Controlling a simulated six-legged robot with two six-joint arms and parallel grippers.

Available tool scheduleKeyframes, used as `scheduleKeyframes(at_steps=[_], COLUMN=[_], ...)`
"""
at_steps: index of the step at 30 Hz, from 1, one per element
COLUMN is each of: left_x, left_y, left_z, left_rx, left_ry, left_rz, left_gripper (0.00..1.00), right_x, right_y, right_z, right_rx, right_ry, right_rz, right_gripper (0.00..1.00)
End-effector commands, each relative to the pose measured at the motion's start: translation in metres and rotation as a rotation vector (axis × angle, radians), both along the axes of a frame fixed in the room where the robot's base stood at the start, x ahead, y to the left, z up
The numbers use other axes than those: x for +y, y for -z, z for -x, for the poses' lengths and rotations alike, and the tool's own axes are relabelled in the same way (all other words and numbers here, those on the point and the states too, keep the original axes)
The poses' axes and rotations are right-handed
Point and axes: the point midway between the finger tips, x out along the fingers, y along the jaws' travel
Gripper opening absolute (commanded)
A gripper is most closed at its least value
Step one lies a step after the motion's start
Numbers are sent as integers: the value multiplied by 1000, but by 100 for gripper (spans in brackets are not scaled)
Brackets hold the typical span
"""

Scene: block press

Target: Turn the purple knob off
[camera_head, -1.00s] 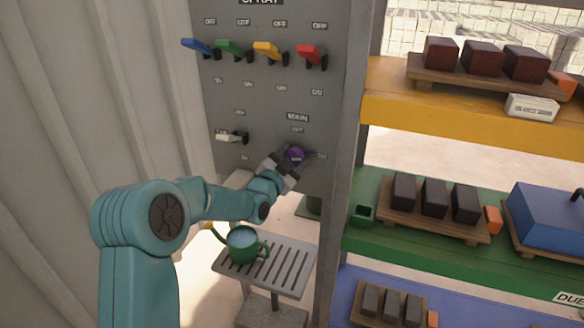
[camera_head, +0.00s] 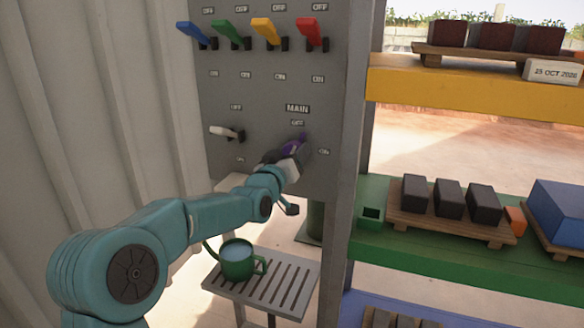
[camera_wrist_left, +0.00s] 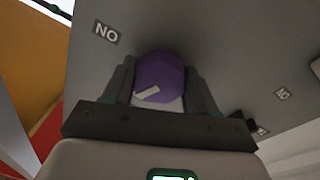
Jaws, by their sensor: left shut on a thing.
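The purple knob (camera_head: 294,146) is on the grey panel (camera_head: 262,103), below the MAIN label, with an OFF label above it and an ON label to its right. My left gripper (camera_head: 288,156) reaches it from below and partly hides it. In the left wrist view the purple knob (camera_wrist_left: 160,76) sits between both fingers of my left gripper (camera_wrist_left: 160,88), which is shut on it. A white mark on the knob shows there, slanting toward the lower left. My right gripper is out of view.
Blue, green, yellow and red levers (camera_head: 311,33) line the upper panel, and a white lever (camera_head: 226,132) sits left of the knob. A green watering can (camera_head: 236,262) stands on a slatted stand (camera_head: 290,287) below. Shelves with blocks, including a green shelf (camera_head: 440,250), stand to the right.

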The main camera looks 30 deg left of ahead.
Motion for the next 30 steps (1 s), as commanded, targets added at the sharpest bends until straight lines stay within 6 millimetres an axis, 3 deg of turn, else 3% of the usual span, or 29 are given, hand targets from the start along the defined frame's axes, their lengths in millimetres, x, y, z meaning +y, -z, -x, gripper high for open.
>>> scheduleKeyframes(at_steps=[3,12,30], left_x=[0,0,0], left_y=[6,4,2], left_z=[0,0,0], left_rx=[-22,-69,-97], left_ry=[1,-1,-1], left_rz=[98,301,425], left_gripper=[27,27,27], right_x=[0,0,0], right_y=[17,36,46], right_z=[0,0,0], right_rx=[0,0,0], right_ry=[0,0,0], right_rz=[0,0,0], right_gripper=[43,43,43])
